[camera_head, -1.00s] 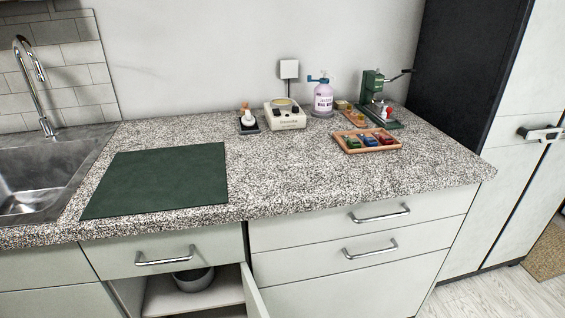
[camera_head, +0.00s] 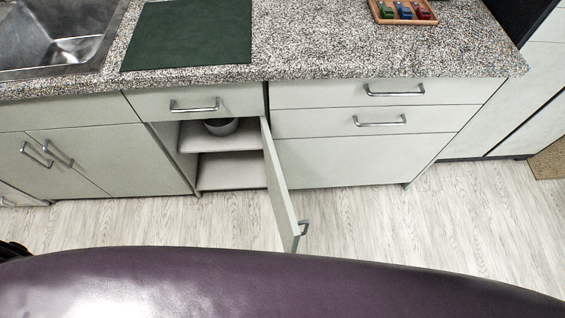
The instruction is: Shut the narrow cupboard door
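The narrow cupboard door (camera_head: 279,188) stands wide open below the counter, hinged on its right side and swung out toward me. Its metal handle (camera_head: 303,229) is near the free edge, on the right-facing side. The open cupboard (camera_head: 231,171) shows two shelf levels, with a grey bowl (camera_head: 221,127) on the upper one. Neither gripper shows clearly. A small dark part, probably of my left arm, is at the far left edge.
A closed drawer (camera_head: 196,104) sits above the cupboard. Closed drawers (camera_head: 366,121) are to its right and closed double doors (camera_head: 70,165) to its left. The pale wood floor (camera_head: 400,225) is clear around the door. My purple body fills the bottom.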

